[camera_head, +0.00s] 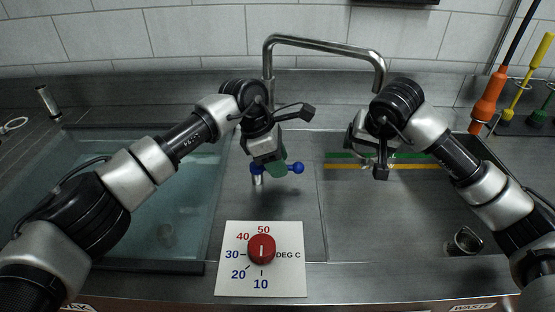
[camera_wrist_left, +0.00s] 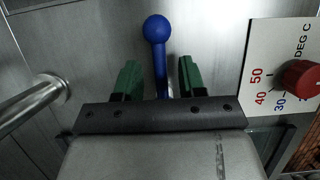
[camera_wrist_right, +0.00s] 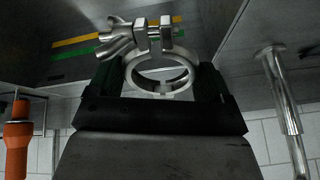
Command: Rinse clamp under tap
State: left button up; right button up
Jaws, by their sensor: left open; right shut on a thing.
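The chrome tap (camera_head: 325,44) arches over the sink from the back, and no water shows at its end. Its blue lever handle (camera_head: 298,168) has ball ends. My left gripper (camera_head: 279,168) is at the handle; in the left wrist view the blue handle (camera_wrist_left: 155,32) lies between its open green fingers, with gaps on both sides. My right gripper (camera_wrist_right: 160,80) is shut on the clamp (camera_wrist_right: 187,62), a silver hinged ring with a wing nut, beside the spout (camera_wrist_right: 285,110). In the head view my right gripper (camera_head: 378,165) mostly hides the clamp.
A temperature plate (camera_head: 290,285) with a red knob (camera_head: 262,247) is at the front. A water-filled basin (camera_head: 150,225) lies left; a recessed basin (camera_head: 420,225) on the right holds a small metal cup (camera_head: 463,242). Orange (camera_head: 488,100) and yellow (camera_head: 520,92) handled tools stand at the far right.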

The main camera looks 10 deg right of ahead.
pick_arm(q)
grip_shut()
jog(key=m, duration=0.2)
jog(key=s+m+g, duration=0.1)
jog(key=shift+s+a+m+y, duration=0.1)
jog(key=shift+a+m+y, duration=0.15)
jog(key=shift+m+y, duration=0.05)
grip_release()
jog(key=v, duration=1.2)
